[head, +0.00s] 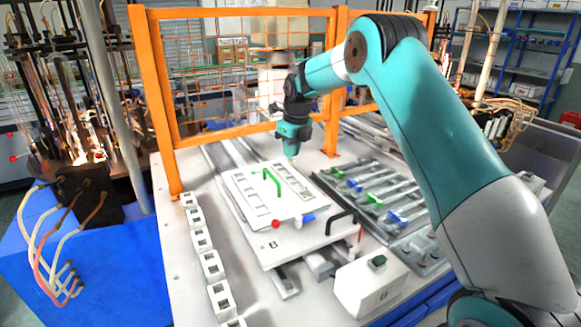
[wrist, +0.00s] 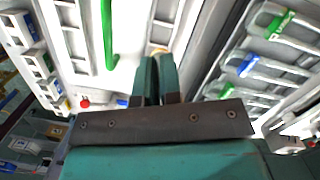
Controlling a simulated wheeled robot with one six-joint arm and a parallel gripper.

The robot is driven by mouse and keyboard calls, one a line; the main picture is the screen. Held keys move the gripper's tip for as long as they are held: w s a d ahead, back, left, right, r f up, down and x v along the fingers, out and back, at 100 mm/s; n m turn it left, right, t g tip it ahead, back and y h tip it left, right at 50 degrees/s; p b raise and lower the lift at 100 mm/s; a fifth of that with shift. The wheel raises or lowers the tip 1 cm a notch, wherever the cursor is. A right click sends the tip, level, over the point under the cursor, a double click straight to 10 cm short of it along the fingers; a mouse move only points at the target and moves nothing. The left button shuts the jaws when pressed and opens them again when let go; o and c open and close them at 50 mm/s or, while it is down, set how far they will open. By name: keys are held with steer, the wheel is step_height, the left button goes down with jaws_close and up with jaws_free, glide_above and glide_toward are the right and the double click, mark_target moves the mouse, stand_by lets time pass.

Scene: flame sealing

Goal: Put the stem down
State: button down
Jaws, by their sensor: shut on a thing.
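My gripper (head: 291,150) points down over the far end of a white plate with slots (head: 247,203). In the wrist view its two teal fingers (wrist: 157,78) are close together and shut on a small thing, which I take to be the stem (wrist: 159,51). Only a pale, tan-coloured bit of it shows beyond the fingertips; the rest is hidden by the fingers. I cannot tell whether the stem touches the surface below. The green handle (head: 281,182) stands up from the plate, nearer the camera than my gripper; it shows in the wrist view (wrist: 108,45).
A grey tray (head: 325,182) with several green- and blue-marked rods lies right of the plate. White square blocks (head: 202,239) line the left side. A white box with a green button (head: 371,286) stands at front right. An orange mesh fence (head: 158,110) closes off the back.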

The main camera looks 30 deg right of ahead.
mark_target(292, 162)
steer(key=shift+f+p, duration=0.75)
steer(key=shift+f, duration=2.45)
steer(key=c, duration=1.3)
jaws_free()
